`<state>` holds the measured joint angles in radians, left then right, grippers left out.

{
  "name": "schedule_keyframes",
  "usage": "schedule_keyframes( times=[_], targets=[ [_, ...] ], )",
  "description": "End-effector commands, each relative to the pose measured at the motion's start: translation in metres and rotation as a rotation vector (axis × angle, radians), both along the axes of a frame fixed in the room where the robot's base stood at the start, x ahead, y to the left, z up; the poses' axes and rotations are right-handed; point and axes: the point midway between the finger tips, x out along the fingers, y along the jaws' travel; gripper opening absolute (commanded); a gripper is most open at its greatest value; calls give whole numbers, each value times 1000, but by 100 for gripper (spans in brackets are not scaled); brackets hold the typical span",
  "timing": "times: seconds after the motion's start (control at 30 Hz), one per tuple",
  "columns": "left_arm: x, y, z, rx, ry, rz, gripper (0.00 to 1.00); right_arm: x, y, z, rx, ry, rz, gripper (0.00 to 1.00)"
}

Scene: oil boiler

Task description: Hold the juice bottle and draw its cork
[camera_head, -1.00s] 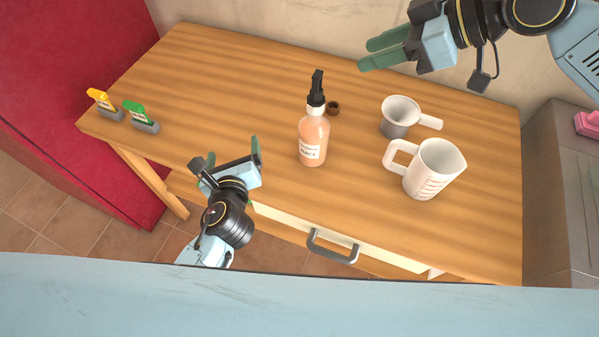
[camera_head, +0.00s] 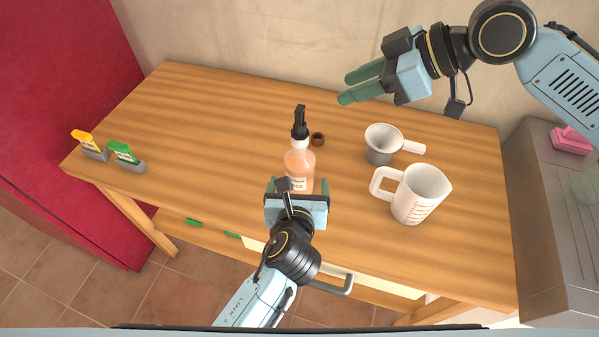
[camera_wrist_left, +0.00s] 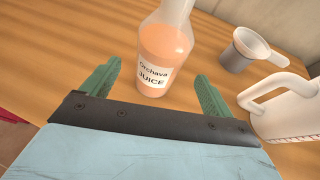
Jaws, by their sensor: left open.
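The juice bottle (camera_head: 299,163) stands upright on the wooden table, peach-coloured with a white label reading JUICE. A black stopper (camera_head: 300,123) sits in its white neck. The bottle's body also shows in the left wrist view (camera_wrist_left: 166,45), with its top out of frame. My left gripper (camera_head: 297,185) is open at the bottle's near side. In the left wrist view its green fingers (camera_wrist_left: 155,78) lie to either side of the bottle's lower body, with gaps. My right gripper (camera_head: 343,89) hangs above the table's back edge, away from the bottle; its opening is unclear.
A small dark brown round piece (camera_head: 318,139) lies behind the bottle. A grey-and-white handled cup (camera_head: 380,147) and a white measuring jug (camera_head: 420,194) stand to the right. Yellow (camera_head: 86,139) and green (camera_head: 122,152) items stand at the left edge. The table's left middle is clear.

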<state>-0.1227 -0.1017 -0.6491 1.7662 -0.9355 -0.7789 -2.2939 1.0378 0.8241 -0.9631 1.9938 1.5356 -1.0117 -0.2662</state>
Motion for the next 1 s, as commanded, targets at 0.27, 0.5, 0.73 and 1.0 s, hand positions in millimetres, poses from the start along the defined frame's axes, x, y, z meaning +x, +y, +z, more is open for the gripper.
schedule_keyframes(
  times=[0.27, 0.5, 0.73, 1.0],
  targets=[
    [42, -3, -17, -1, 0, -1, 87, 0, 0, 0, 0, 0, 0, 36],
    [54, -3, -22, -2, 0, -1, 87, 0, 0, 0, 0, 0, 0, 36],
    [55, -3, -23, -2, 0, 0, 87, 0, 0, 0, 0, 0, 0, 36],
    [55, -3, -23, -2, 0, 0, 57, 0, 0, 0, 0, 0, 0, 36]
  ],
)
